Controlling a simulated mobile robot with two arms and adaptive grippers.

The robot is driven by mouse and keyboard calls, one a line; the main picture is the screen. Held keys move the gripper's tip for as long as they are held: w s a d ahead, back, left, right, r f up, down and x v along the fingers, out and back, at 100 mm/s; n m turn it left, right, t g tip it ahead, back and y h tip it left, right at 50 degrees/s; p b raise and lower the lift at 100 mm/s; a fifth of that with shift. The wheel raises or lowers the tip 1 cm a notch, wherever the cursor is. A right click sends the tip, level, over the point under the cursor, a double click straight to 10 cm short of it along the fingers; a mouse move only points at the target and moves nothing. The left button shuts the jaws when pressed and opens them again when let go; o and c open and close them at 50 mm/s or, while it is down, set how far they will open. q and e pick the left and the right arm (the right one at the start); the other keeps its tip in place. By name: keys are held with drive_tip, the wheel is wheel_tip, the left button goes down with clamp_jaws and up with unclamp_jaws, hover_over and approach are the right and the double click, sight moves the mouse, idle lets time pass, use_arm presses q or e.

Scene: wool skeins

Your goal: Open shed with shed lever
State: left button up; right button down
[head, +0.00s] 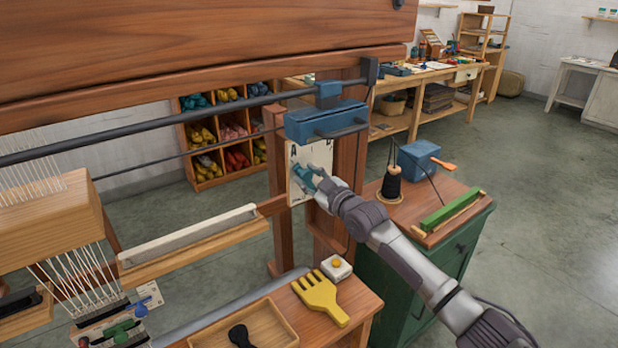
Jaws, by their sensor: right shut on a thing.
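A cream panel (297,155) marked with a letter A is fixed to the loom's wooden post. My right gripper (312,181) is in front of this panel. It is shut on a small teal-blue part, which I take to be the knob of the shed lever (302,172). The fingers cover most of the knob and the lower panel, so the lever's exact angle cannot be told. White warp threads (85,272) hang from the wooden loom part at left. My left gripper is not in view.
A blue box (325,122) on a dark rail sits just above my right gripper. Below are a yellow comb (320,296) and a wooden tray (268,328). A green cabinet (460,245) with a black spool (392,184) stands right, near my right arm. Open floor lies beyond.

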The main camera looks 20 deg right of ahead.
drive_tip(key=c, duration=0.8)
unclamp_jaws()
drive_tip(key=shift+o, duration=0.2)
drive_tip(key=v, duration=1.2)
